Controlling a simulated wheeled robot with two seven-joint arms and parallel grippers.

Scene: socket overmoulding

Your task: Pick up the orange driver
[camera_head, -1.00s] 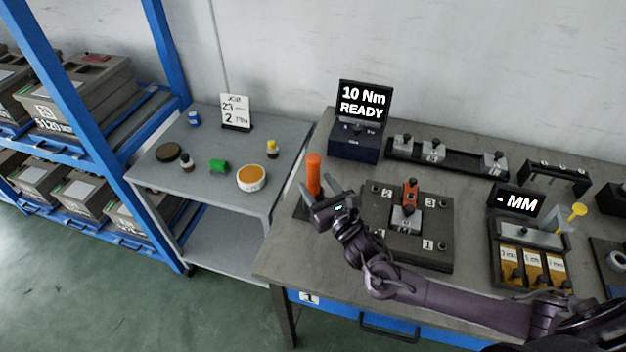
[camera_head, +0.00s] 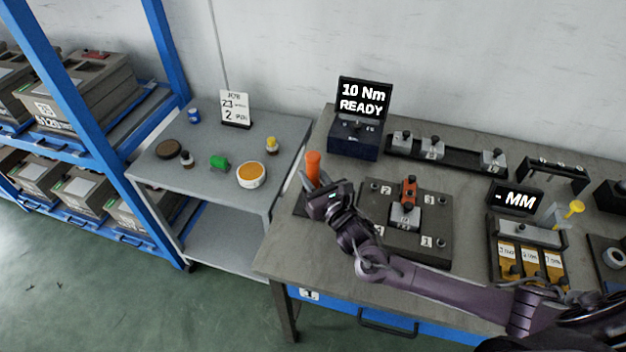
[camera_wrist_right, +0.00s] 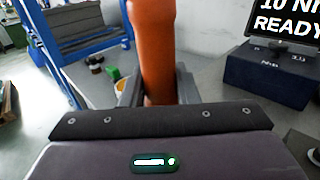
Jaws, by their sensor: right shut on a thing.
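In the right wrist view the orange driver (camera_wrist_right: 155,50) rises between the two fingers of my right gripper (camera_wrist_right: 158,92). Its lower part is hidden behind the gripper body. My left gripper is in neither view.
A torque display (camera_head: 362,100) reading "10 Nm READY" stands behind the driver. A dark fixture plate (camera_head: 435,200) with a clamped part lies to the right, beside my forearm. A grey side table (camera_head: 215,140) with small containers stands to the left.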

